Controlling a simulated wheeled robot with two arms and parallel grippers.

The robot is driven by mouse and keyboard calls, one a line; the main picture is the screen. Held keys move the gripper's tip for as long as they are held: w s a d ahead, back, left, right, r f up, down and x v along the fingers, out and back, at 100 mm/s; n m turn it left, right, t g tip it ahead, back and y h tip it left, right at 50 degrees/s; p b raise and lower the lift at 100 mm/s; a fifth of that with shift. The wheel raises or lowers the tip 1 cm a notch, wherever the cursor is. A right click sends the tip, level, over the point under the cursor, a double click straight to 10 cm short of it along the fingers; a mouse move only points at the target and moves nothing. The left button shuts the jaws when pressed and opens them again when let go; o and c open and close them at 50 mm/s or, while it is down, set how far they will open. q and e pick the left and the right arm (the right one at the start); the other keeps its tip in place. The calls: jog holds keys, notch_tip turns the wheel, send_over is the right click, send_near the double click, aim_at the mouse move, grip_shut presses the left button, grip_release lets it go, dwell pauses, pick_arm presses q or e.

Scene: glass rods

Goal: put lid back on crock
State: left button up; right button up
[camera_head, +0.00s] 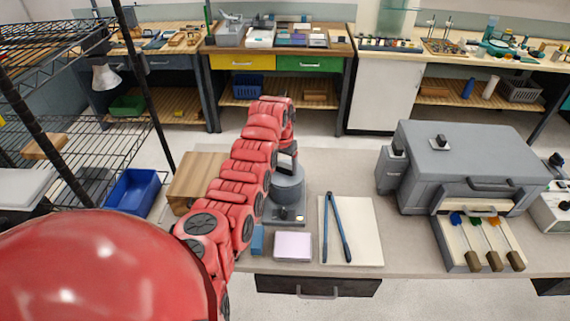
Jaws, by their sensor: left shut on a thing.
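The crock (288,188) is a dark grey round pot on a small grey base with a knob, on the worktable just right of my left arm. My left gripper (287,163) reaches down over the top of the crock, partly hidden by my red arm. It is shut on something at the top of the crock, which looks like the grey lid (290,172). I cannot tell whether the lid touches the rim or is held just above it. My right gripper is out of view.
Blue tongs (337,227) lie on a cream board (364,232) right of the crock. A pink-lilac pad (293,246) and a small blue block (257,240) lie in front. A wooden block (196,180) stands left. A grey kiln-like box (470,160) and a rod tray (455,245) stand right.

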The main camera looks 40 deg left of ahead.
pick_arm(q)
jog(key=shift+f, duration=0.1)
dwell(0.4)
jog(key=shift+b, duration=0.65)
dwell(0.4)
jog(key=shift+f+b, duration=0.35)
jog(key=shift+f, duration=0.2)
dwell(0.3)
jog(key=o, duration=1.2)
jog(key=shift+o, duration=0.2)
jog(key=shift+r, duration=0.2)
